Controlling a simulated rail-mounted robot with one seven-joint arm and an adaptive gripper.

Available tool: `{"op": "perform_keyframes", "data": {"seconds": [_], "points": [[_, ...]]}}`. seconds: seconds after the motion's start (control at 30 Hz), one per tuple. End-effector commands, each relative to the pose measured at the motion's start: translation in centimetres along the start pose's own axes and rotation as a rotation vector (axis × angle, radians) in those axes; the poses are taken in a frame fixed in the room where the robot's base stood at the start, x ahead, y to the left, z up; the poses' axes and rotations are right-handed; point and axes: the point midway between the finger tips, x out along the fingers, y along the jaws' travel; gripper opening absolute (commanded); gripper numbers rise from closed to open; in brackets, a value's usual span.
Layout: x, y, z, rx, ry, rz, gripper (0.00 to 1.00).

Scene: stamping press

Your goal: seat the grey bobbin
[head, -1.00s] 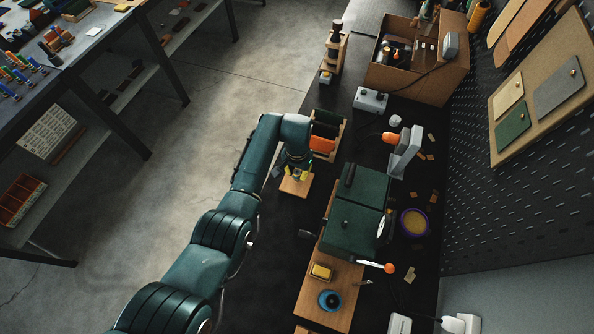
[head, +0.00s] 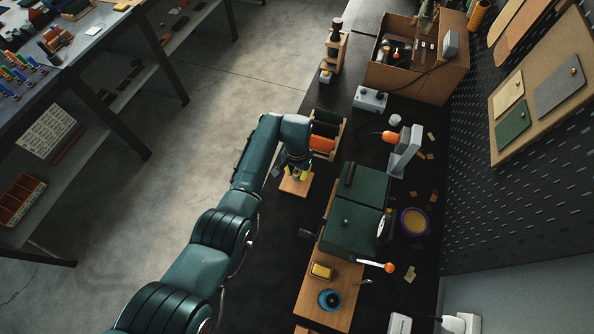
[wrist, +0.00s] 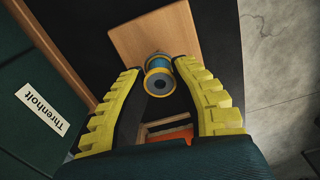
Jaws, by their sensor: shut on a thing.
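I cannot tell whether the bobbin touches the board. In the head view the bobbin is hidden by my gripper and too small to make out.
A rack with green and orange pieces (head: 327,132) stands just behind my gripper. A blue round thing (head: 329,299) sits on the front wooden base.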

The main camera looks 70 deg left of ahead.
Motion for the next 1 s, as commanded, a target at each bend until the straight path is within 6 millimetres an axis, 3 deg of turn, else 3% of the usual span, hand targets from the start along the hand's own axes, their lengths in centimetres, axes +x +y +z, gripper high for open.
{"op": "perform_keyframes", "data": {"seconds": [1.0], "points": [[3.2, 0.0, 0.0, 0.000, 0.000, 0.000, 0.00]]}}
